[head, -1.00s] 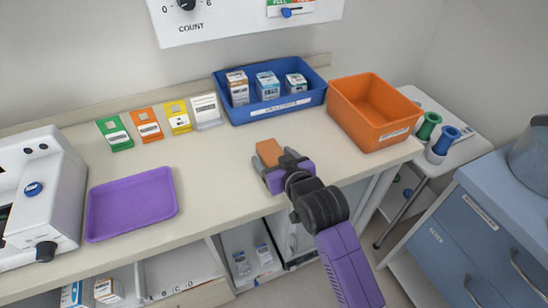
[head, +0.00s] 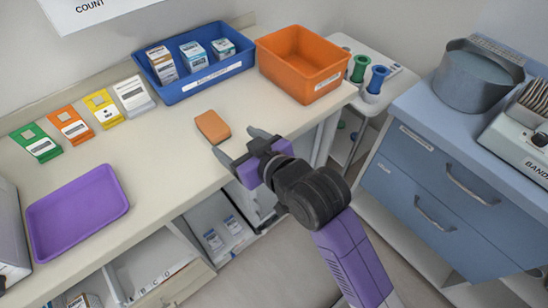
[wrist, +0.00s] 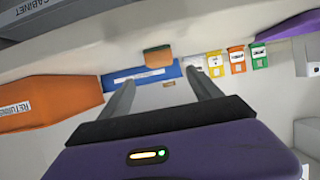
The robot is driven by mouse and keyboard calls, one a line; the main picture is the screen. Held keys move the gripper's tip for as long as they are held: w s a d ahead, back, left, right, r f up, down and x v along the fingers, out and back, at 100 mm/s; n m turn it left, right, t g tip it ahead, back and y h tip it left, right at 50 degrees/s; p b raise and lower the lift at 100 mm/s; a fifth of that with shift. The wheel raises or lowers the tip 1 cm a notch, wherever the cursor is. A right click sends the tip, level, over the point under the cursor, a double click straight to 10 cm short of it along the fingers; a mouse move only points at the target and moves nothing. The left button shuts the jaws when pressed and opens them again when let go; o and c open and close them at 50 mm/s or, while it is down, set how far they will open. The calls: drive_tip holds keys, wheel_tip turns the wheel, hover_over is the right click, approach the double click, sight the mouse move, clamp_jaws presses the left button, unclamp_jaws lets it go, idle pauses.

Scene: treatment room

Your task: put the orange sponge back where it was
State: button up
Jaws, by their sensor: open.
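The orange sponge (head: 212,127) lies on the cream counter (head: 170,165), in front of the blue bin. My gripper (head: 234,143) is open and empty at the counter's front edge, its fingers pointing toward the sponge with a small gap between. In the wrist view the sponge (wrist: 158,54) shows past the fingertips, between their lines, with a thin green layer along one side. My gripper's two fingers (wrist: 158,82) are spread apart there.
The blue bin (head: 207,83) holds several small boxes; the orange bin (head: 313,87) stands right of it. A purple tray (head: 78,212) and a row of coloured cards (head: 70,125) are at the left. A blue drawer cabinet (head: 440,180) stands right.

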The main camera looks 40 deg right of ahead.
drive_tip(key=s+a+f, duration=0.1)
drive_tip(key=s+f, duration=0.2)
drive_tip(key=s, duration=0.5)
drive_tip(key=s+a+f, duration=0.1)
drive_tip(key=s+f, duration=0.2)
drive_tip(key=s, duration=0.5)
drive_tip(key=s+d+r, duration=0.1)
drive_tip(key=s+r, duration=0.1)
drive_tip(key=s, duration=0.6)
drive_tip(key=s+d+r+t, duration=0.1)
drive_tip(key=s+r, duration=0.1)
drive_tip(key=s, duration=0.6)
drive_tip(key=shift+s, duration=0.25)
drive_tip(key=shift+c, duration=0.4)
